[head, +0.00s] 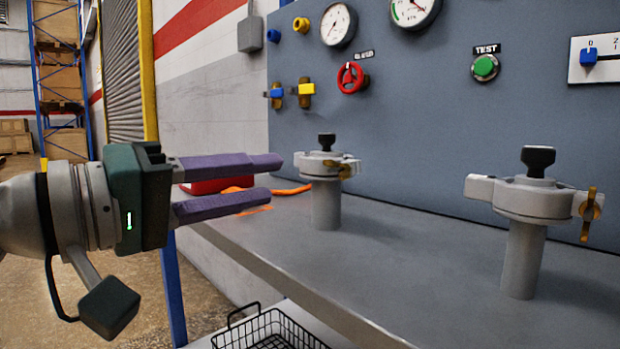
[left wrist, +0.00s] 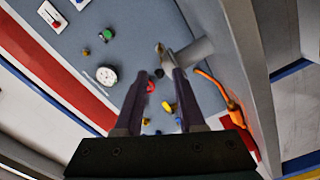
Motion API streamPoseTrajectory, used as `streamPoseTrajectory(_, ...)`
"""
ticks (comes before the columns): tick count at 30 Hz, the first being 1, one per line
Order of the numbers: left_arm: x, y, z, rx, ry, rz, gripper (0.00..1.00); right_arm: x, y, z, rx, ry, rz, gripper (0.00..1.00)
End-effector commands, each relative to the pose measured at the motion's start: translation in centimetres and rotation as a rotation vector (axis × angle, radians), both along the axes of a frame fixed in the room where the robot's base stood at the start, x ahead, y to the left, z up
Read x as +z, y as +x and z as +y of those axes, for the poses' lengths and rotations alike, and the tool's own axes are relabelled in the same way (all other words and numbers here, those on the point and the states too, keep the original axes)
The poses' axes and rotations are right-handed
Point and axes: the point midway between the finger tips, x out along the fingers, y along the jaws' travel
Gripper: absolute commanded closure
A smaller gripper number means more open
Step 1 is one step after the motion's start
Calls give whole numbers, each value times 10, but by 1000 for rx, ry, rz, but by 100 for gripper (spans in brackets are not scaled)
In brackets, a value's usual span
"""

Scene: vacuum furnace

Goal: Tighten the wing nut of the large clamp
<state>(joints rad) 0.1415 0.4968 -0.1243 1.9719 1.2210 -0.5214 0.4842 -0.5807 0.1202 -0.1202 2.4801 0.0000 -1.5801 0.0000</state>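Two grey clamps on posts stand on the bench. The right clamp (head: 533,197) looks the larger in the head view and carries a brass wing nut (head: 590,210) on its right side. The left clamp (head: 322,165) has a brass wing nut (head: 347,169) at its right. Both have a black top fitting. My left gripper (head: 274,177) has purple fingers, open and empty, pointing right at the left clamp, a short gap away. In the left wrist view a grey post (left wrist: 194,52) and brass nut (left wrist: 160,48) show beyond the fingertips. My right gripper is out of view.
An orange cable (head: 290,190) and a red object (head: 210,185) lie behind my fingers. A wire basket (head: 268,332) sits below the bench edge.

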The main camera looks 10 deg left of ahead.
Motion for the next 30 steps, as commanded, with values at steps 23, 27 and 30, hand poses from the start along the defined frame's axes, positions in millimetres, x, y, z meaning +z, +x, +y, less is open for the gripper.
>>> streamPoseTrajectory(23, 0, 10, -11, 1, -2, -2, 61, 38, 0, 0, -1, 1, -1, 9)
streamPoseTrajectory(27, -1, 33, -28, 0, -2, -3, 61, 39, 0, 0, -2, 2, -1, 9)
streamPoseTrajectory(30, -2, 48, -39, 0, 0, -3, 61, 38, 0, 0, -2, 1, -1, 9)
